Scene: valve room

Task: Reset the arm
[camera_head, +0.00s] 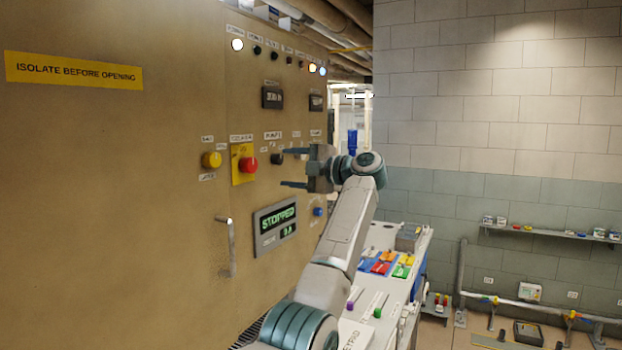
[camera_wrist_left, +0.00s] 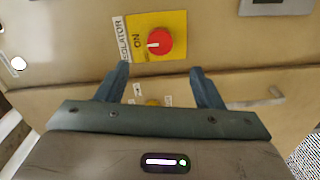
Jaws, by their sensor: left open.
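My left arm (camera_head: 344,228) reaches up from the bottom of the head view, bent at the wrist. Its gripper (camera_head: 285,167) is open and points left toward the tan cabinet. In the left wrist view the open gripper (camera_wrist_left: 159,70) has nothing between its two fingers. A red isolator knob (camera_wrist_left: 158,42) on a yellow plate marked ON lies beyond the fingertips. The same red knob (camera_head: 249,163) shows in the head view, left of the fingers. The fingers look apart from it. My right gripper is in neither view.
The tan cabinet (camera_head: 120,210) fills the left side, with a protruding handle (camera_head: 230,247), a STOPPED display (camera_head: 275,226) and a yellow knob (camera_head: 211,160). A bench (camera_head: 381,236) with coloured blocks stands behind my arm. A wall shelf (camera_head: 550,233) is at the right.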

